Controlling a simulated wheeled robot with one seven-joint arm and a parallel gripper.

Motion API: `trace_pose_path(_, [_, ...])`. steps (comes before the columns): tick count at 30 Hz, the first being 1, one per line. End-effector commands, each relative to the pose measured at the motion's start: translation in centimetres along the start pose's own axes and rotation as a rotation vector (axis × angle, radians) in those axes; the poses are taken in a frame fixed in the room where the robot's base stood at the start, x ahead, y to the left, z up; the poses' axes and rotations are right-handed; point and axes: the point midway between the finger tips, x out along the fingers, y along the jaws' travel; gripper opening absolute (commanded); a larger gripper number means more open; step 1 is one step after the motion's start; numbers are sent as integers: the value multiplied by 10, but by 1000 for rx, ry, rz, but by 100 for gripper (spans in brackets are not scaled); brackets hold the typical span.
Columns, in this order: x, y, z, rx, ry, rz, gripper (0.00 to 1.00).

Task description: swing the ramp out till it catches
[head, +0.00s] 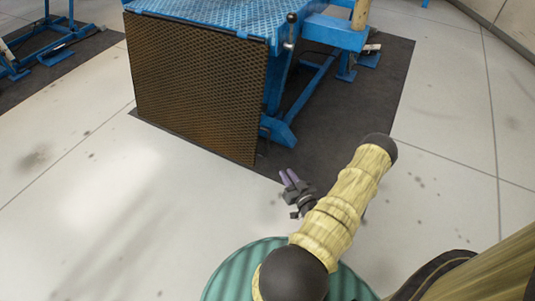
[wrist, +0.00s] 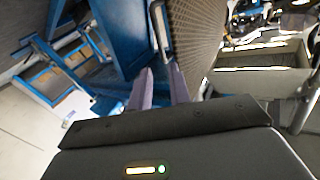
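The ramp (head: 195,88) is a brown mesh panel hanging down, close to upright, from the front edge of the blue lift table (head: 215,12). Its mesh also shows in the wrist view (wrist: 200,35), just beyond my fingers. My gripper (head: 288,177) is low, to the right of the ramp's lower right corner and apart from it. In the wrist view its two purple fingers (wrist: 162,72) have a narrow gap with nothing seen held. A dark looped bar (wrist: 158,28) stands along the ramp's near edge, ahead of the fingertips. Any catch cannot be made out.
A lever with a black knob (head: 291,30) stands at the table's right front corner. Blue legs and a foot (head: 280,130) stand on the dark mat (head: 385,85). Another blue stand (head: 40,45) is at far left. The pale floor before the ramp is clear.

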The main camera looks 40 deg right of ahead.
Motion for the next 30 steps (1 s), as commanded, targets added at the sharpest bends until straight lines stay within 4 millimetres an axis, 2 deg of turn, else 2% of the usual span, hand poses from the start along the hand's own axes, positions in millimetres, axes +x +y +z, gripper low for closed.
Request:
trace_pose_path(11, [-1,1,1,4,13,5,19])
trace_pose_path(16, [8,2,2,2,13,4,19])
trace_pose_path(20, [26,2,2,2,14,3,19])
trace_pose_path(30, [86,2,2,1,15,3,19])
